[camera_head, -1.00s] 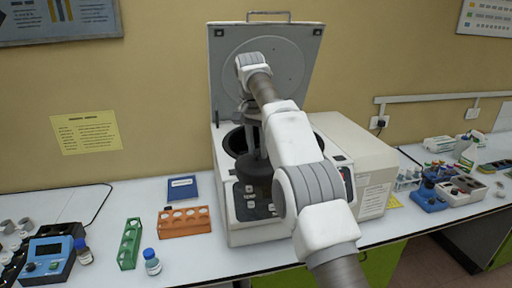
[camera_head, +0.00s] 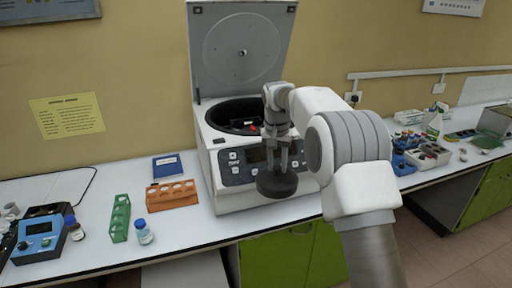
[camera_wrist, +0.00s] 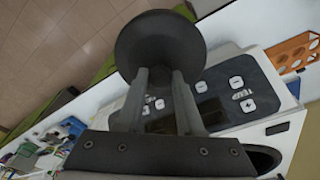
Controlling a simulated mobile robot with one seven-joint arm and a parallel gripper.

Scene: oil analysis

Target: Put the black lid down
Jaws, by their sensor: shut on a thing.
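The black lid (camera_head: 277,185) is a round dark disc held in my gripper (camera_head: 277,160). It hangs in front of the control panel of the centrifuge (camera_head: 250,200). In the wrist view the lid (camera_wrist: 160,42) sits between the tips of my gripper (camera_wrist: 156,75), with its disc facing the camera. The gripper is shut on it. The centrifuge's large grey cover (camera_head: 240,50) stands open, and its dark bowl shows with something red inside. My arm hides the right part of the centrifuge.
Several tubes and boxes stand at right. Bare bench shows between the racks and the centrifuge.

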